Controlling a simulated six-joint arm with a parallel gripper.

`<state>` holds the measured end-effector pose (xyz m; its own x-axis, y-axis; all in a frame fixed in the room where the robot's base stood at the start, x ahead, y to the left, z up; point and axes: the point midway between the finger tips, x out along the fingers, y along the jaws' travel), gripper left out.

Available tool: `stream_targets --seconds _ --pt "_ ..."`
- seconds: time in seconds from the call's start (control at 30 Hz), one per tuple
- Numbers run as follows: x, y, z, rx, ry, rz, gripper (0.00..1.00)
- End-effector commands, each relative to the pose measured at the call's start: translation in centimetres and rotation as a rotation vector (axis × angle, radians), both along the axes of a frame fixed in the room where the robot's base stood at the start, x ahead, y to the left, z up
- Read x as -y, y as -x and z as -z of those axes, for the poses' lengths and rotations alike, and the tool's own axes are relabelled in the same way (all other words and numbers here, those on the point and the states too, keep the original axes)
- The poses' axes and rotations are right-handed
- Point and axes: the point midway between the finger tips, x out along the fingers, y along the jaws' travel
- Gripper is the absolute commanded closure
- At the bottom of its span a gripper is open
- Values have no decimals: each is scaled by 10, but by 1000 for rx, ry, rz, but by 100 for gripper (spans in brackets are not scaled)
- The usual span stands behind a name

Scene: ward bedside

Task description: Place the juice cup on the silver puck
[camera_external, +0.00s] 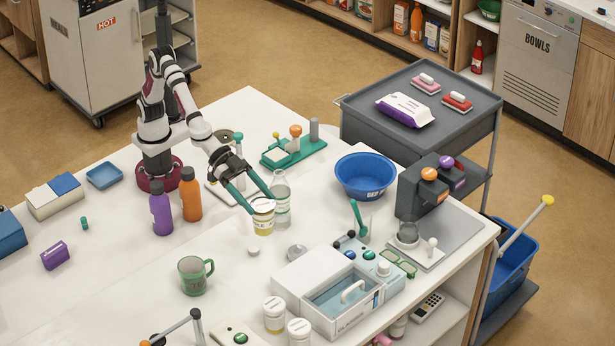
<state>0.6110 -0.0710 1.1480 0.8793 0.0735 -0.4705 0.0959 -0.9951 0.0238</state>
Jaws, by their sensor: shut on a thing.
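The juice cup (263,222) is a small clear cup with a white label and yellow contents, near the middle of the table. My gripper (259,203) has teal fingers and is shut on the cup near its rim, holding it roughly upright. I cannot tell whether its base is clear of the table. Two low round pieces lie in front of the cup: a small pale silver disc (253,250) and a larger grey metal one (297,251). I cannot tell for sure which is the silver puck. Nothing stands on either.
A clear bottle (281,200) stands close behind and right of the cup. A green mug (194,275) is at front left, and a white-blue box (328,290) is at front right. Purple (160,210) and orange (190,195) bottles stand left. A blue bowl (364,176) is right.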

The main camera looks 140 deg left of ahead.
Motion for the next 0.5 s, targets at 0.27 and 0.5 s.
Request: stream_targets --seconds 0.27,0.5 --pt "-12 51 2 -13 -15 -320 99" --pt "-17 62 38 -19 -24 -376 100"
